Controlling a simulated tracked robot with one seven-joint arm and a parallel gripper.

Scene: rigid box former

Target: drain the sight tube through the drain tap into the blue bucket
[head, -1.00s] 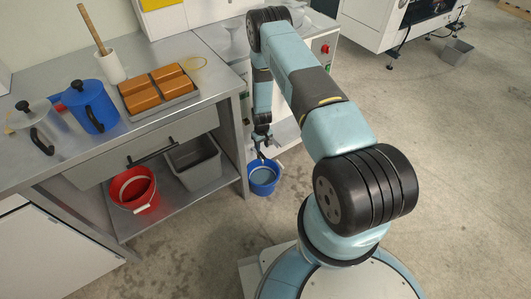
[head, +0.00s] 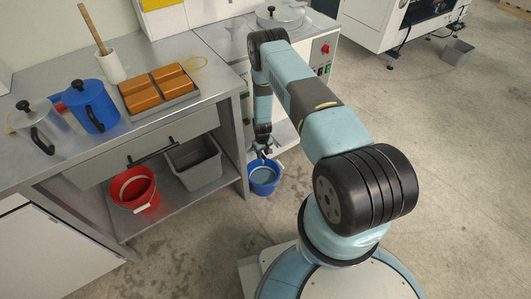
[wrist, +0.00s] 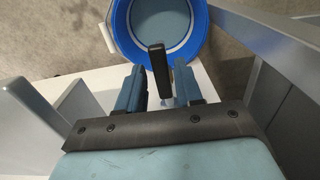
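The blue bucket (head: 263,188) stands on the floor beside the bench in the head view. In the wrist view its blue rim (wrist: 207,45) shows at the top, with a grey-blue inside; I cannot tell whether that is liquid. My gripper (wrist: 159,80) is open above the bucket's near edge. A black lever (wrist: 157,68), apparently the drain tap's handle, stands between the two blue fingers with a small gap on each side. In the head view my gripper (head: 264,152) points down beside the machine. The sight tube and the tap's body cannot be made out.
The steel bench (head: 225,75) is on the left, with a red bucket (head: 135,190) and grey tub (head: 195,165) on its lower shelf. A steel machine (head: 310,45) with a red button stands behind my arm. Grey panels flank my gripper closely in the wrist view. Floor at right is open.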

